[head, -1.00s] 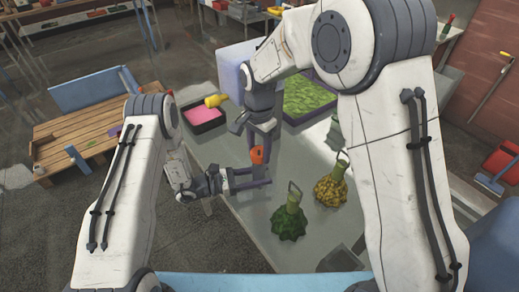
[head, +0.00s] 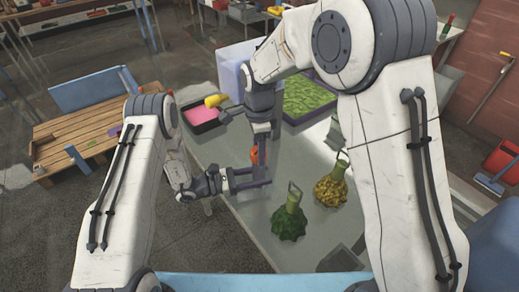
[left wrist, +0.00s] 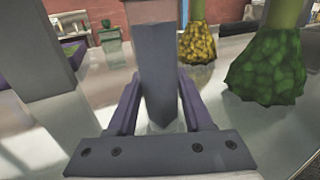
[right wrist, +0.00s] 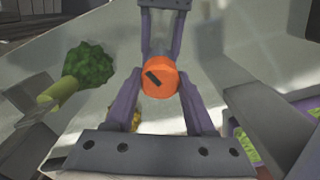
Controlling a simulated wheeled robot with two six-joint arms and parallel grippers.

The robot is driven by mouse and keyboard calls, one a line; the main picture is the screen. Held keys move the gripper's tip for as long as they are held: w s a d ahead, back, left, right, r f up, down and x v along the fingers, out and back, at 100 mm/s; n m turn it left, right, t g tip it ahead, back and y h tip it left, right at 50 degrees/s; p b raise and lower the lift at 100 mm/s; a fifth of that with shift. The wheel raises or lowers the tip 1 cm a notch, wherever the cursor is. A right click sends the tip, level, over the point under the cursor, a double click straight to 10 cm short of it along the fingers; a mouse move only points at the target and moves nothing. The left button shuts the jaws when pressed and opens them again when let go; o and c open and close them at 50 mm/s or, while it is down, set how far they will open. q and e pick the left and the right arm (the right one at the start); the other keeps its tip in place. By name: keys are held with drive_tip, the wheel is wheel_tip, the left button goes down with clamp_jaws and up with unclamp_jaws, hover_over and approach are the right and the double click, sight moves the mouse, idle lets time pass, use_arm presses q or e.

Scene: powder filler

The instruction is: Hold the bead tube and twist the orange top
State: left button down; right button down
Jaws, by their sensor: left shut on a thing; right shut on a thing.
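The orange top (head: 253,157) shows in the head view, partly hidden behind my right gripper (head: 262,150). In the right wrist view the round orange top (right wrist: 158,84), with a dark bar mark on it, sits between the purple fingers of my right gripper (right wrist: 160,92), which is shut on it. My left gripper (head: 262,182) is below, shut and lying sideways. The tube is mostly hidden in the head view.
A green knobbly flask (head: 289,222) and a yellow one (head: 330,192) stand close to the right of my left gripper. A pink-filled black tray (head: 207,127), a yellow object (head: 215,100), a pale box (head: 232,72) and a green-filled tray (head: 312,95) stand behind on the table.

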drive_tip(key=shift+w, duration=0.1)
idle(0.3)
drive_tip(key=shift+c, duration=1.1)
unclamp_jaws()
wheel_tip(320, 180, up, 12)
use_arm(q)
drive_tip(key=shift+c, duration=1.2)
unclamp_jaws()
